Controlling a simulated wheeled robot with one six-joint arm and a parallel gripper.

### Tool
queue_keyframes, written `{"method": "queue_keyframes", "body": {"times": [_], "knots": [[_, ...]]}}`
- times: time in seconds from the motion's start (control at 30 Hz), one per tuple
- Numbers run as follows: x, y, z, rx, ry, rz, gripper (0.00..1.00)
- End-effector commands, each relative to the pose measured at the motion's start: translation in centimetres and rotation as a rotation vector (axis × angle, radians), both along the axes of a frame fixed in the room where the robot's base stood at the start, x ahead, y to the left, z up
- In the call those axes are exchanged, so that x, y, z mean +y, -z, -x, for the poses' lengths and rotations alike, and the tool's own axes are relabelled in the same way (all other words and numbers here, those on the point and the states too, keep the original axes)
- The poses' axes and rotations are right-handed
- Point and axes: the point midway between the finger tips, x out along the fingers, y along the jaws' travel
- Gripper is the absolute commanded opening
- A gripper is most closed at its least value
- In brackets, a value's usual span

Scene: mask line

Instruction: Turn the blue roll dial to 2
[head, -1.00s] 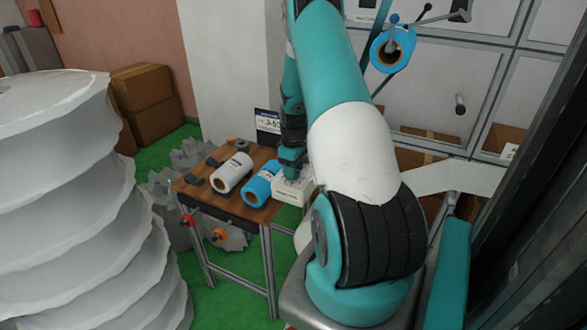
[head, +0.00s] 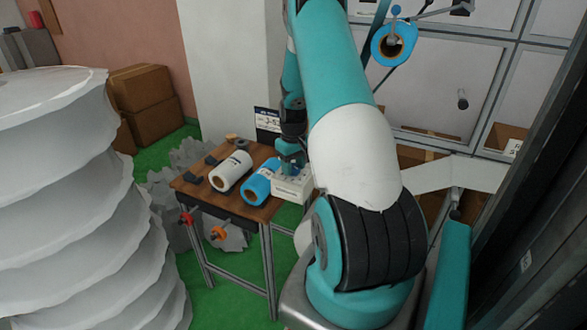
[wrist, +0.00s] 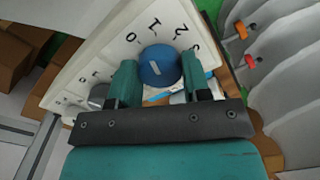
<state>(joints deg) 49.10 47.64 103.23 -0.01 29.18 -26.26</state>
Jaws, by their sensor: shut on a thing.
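The blue dial (wrist: 157,65) is a round knob with a short pale mark on its face, on a white panel (wrist: 112,48). Dark printed figures, among them 0, 1 and 2, curve around its far side. The exact figure its mark points at is hard to tell. My gripper (wrist: 159,78) has its two teal fingers on either side of the dial, shut on it. In the head view, my gripper (head: 291,166) is low over the white control box (head: 292,188) at the table's right end; the dial is hidden there.
A grey dial (wrist: 97,94) sits left of the blue one. On the wooden table (head: 221,202) lie a white roll (head: 232,171) and a blue roll (head: 258,186), close beside the box. A large white ribbed form (head: 65,190) stands at left.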

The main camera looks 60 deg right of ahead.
Motion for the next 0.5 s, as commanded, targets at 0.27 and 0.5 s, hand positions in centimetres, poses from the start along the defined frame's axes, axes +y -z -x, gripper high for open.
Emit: {"method": "queue_keyframes", "body": {"times": [0.27, 0.5], "knots": [[-0.09, 0.08, -0.04, -0.002, 0.262, 0.003, 0.2], [-0.09, 0.04, -0.04, -0.002, 0.487, 0.002, 0.2]]}}
